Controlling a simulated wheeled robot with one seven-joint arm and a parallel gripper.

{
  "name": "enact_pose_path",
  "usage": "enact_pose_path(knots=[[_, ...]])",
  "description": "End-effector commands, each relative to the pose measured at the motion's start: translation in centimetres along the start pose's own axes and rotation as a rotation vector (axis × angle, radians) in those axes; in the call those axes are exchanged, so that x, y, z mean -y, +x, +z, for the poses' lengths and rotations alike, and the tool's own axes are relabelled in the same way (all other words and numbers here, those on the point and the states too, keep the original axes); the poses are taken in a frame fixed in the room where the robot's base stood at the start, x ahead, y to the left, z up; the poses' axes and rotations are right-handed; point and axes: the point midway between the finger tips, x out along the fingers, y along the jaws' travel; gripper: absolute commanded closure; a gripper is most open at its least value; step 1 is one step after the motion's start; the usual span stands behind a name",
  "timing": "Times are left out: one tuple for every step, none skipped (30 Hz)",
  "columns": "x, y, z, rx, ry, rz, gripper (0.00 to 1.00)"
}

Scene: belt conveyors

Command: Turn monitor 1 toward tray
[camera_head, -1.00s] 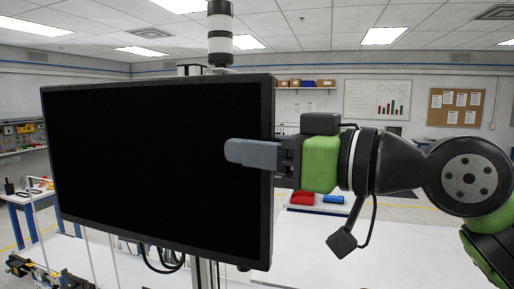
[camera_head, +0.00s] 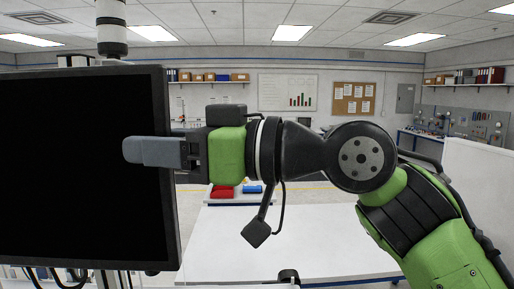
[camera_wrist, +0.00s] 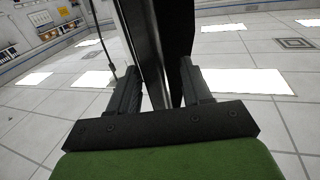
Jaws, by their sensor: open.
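The monitor (camera_head: 80,185) with a black screen and dark frame fills the left of the head view, its left part cut off by the picture edge. My gripper (camera_head: 135,150) reaches from the right to the monitor's right edge, with one grey finger in front of the screen; the other finger is hidden behind it. In the wrist view my gripper (camera_wrist: 160,72) is open, and the monitor's edge (camera_wrist: 150,50) stands between the two fingers. Whether either finger touches it I cannot tell. I cannot identify a tray with certainty.
A red bin (camera_head: 222,192) and a blue bin (camera_head: 252,189) sit on a white surface behind my arm. A large white table (camera_head: 310,245) stretches below. A light post (camera_head: 110,30) rises behind the monitor. Cables hang below it.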

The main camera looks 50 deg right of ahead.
Motion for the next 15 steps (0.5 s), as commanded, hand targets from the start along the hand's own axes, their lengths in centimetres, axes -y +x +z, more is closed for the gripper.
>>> enact_pose_path(knots=[[-0.1, -1.4, 0.0, -0.007, 0.000, 0.003, 0.51], [-0.1, -2.3, 0.0, -0.008, 0.000, 0.003, 0.51], [-0.1, -3.5, 0.1, -0.008, 0.000, 0.004, 0.51], [-0.1, -4.4, 0.0, -0.009, 0.000, 0.004, 0.51], [-0.1, -5.2, 0.0, -0.009, -0.001, 0.004, 0.51], [-0.1, -6.4, 0.0, -0.009, -0.001, 0.004, 0.51], [-0.1, -7.2, 0.0, -0.009, -0.001, 0.003, 0.51], [-0.1, -8.1, 0.0, -0.009, 0.000, 0.003, 0.51], [-0.1, -9.2, 0.0, -0.008, 0.000, 0.004, 0.51], [-0.1, -9.9, -0.1, -0.009, 0.000, 0.004, 0.51], [-0.1, -10.7, 0.0, -0.008, 0.000, 0.003, 0.51], [0.0, -11.5, 0.0, -0.007, 0.000, 0.004, 0.51], [0.0, -12.0, -0.1, -0.006, -0.001, 0.003, 0.51], [0.0, -12.5, -0.1, -0.006, -0.001, 0.003, 0.51], [0.0, -13.0, 0.0, -0.005, 0.000, 0.004, 0.51]])
